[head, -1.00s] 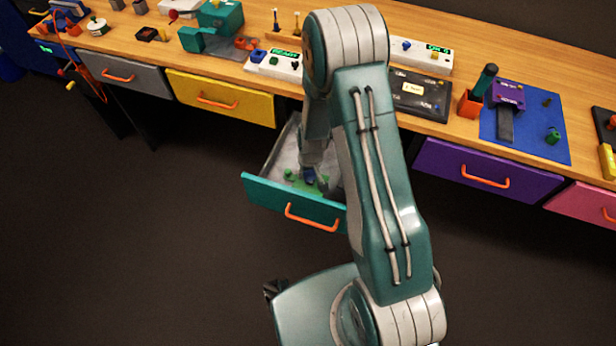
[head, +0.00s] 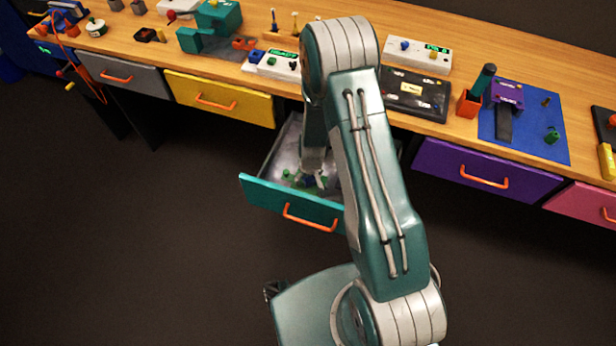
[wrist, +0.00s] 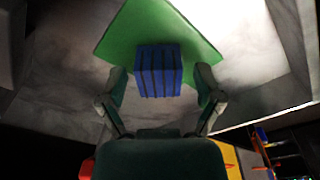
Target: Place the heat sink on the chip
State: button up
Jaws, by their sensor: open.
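The heat sink (wrist: 158,60), a blue finned block, lies on a green piece (wrist: 130,30) inside the open teal drawer (head: 290,204). My gripper (wrist: 161,82) is open, with one finger on each side of the heat sink in the wrist view. I see gaps between the fingers and the block. In the head view my gripper (head: 312,180) is down in the drawer and partly hides the heat sink. A dark board (head: 388,93) with a pale label-like square (head: 411,88), possibly the chip, lies on the bench behind my arm, which partly covers the board.
The drawer's grey walls surround my gripper. The wooden bench (head: 460,87) is crowded: a white panel (head: 418,55), an orange holder (head: 469,103) and a blue mat (head: 540,135) stand near the board. Yellow (head: 220,98) and purple (head: 485,170) drawers are closed.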

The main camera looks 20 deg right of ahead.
notch_tip(320, 180, up, 12)
jog(key=s, duration=0.1)
notch_tip(320, 180, up, 19)
jog(key=t, duration=0.2)
send_over(311, 181)
jog(key=s, duration=0.5)
jog(key=s+r+m+t, duration=0.1)
jog(key=s+r+t, duration=0.1)
jog(key=s+r, duration=1)
jog(key=shift+s+a+r+m, duration=0.15)
jog(key=shift+s+r+m, duration=0.25)
jog(key=shift+s, duration=0.85)
